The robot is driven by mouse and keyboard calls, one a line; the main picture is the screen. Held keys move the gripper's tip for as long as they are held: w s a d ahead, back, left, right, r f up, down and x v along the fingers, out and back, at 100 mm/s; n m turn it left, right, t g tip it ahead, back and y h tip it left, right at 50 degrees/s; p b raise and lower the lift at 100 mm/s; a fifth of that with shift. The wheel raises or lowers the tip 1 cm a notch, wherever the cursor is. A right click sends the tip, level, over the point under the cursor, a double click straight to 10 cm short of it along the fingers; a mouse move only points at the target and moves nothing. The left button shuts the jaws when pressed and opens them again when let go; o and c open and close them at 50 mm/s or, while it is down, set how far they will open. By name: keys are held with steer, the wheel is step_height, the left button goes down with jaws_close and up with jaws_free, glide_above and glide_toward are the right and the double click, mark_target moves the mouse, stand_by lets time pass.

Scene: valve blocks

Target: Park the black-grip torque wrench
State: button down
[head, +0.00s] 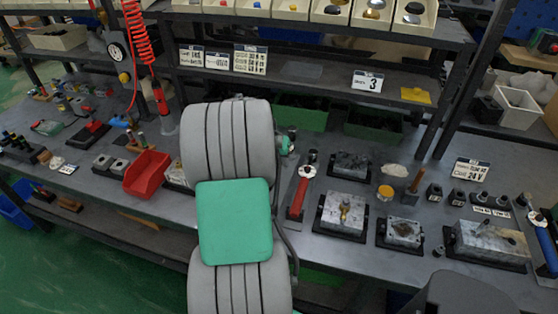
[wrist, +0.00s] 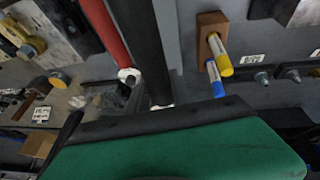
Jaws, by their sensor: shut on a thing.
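The black-grip torque wrench (wrist: 150,45) shows in the wrist view as a long dark bar running down from the top edge. A pale ring is partly visible at its lower end. My gripper (wrist: 160,112) is shut on it there; my green-and-black gripper body covers the fingertips and the contact. A red-handled wrench (wrist: 108,30) lies beside the bar, roughly parallel. In the head view this red wrench (head: 300,190) lies on a dark base on the bench, just right of my arm. My arm hides the black-grip wrench and the gripper in that view.
Valve blocks (head: 344,212) on dark plates stand right of the red wrench. A wooden block with yellow- and blue-ended markers (wrist: 212,45) is near the bar. A red bin (head: 147,174) stands left of my arm. A shelf (head: 300,75) runs above the bench (head: 340,252).

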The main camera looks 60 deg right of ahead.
steer(key=shift+a+f+b, duration=0.15)
steer(key=shift+f+b, duration=0.15)
steer(key=shift+b, duration=0.05)
steer(key=shift+f+b, duration=1.6)
steer(key=shift+f, duration=0.55)
steer(key=shift+f+b, duration=0.35)
steer(key=shift+b, duration=0.05)
steer(key=shift+f+b, duration=1.25)
steer(key=shift+f, duration=0.4)
steer(key=c, duration=1.1)
jaws_free()
steer(key=shift+o, duration=0.3)
steer(key=shift+a+f, duration=0.1)
steer(key=shift+f, duration=0.05)
